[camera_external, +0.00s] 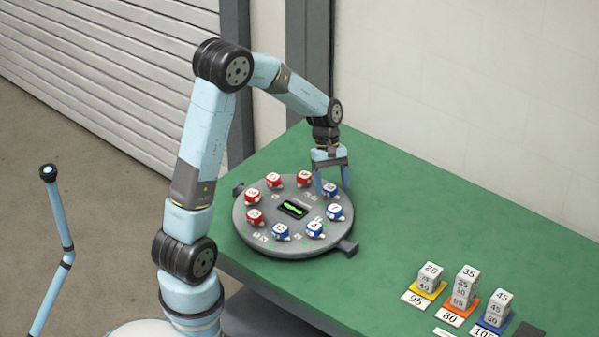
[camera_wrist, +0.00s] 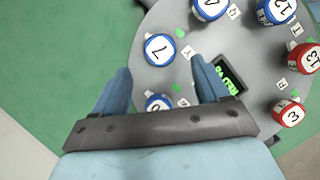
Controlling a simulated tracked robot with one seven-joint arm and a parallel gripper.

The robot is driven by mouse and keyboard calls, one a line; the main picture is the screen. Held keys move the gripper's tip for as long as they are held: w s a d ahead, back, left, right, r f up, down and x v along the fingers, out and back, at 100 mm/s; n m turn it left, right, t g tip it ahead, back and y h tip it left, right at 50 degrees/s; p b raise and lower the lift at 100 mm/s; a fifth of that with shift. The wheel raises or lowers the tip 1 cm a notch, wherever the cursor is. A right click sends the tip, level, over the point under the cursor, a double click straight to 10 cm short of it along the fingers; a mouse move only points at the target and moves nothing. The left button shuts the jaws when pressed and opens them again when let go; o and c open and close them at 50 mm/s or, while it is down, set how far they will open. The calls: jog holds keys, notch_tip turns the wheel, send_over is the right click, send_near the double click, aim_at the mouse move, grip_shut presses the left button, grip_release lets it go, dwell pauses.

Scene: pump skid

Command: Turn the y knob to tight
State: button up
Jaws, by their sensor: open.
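A round grey panel (camera_external: 243,234) carries a ring of red and blue knobs with white numbered tops. In the wrist view a small Y tag (camera_wrist: 187,52) sits beside a blue knob marked like a 7 (camera_wrist: 159,49), which appears to be the y knob; it also shows in the external view (camera_external: 334,212). My gripper (camera_wrist: 160,66) is open, its two fingertips apart, just short of this knob on either side. Another blue knob (camera_wrist: 157,103) lies lower between the fingers, partly hidden by the gripper bar. In the external view my gripper (camera_external: 332,186) hangs over the panel's right side.
A dark display (camera_external: 293,208) with green text sits mid-panel. Neighbouring blue knobs (camera_wrist: 210,6) and red knobs (camera_wrist: 289,113) stand close around the ring. A tab (camera_external: 348,248) juts from the panel's edge. Stacked numbered blocks (camera_external: 466,287) stand on the green table's right. Green surface between is clear.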

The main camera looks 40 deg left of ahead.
aim_at(335, 208)
jog(key=shift+x, duration=3.2)
jog(key=c, duration=1)
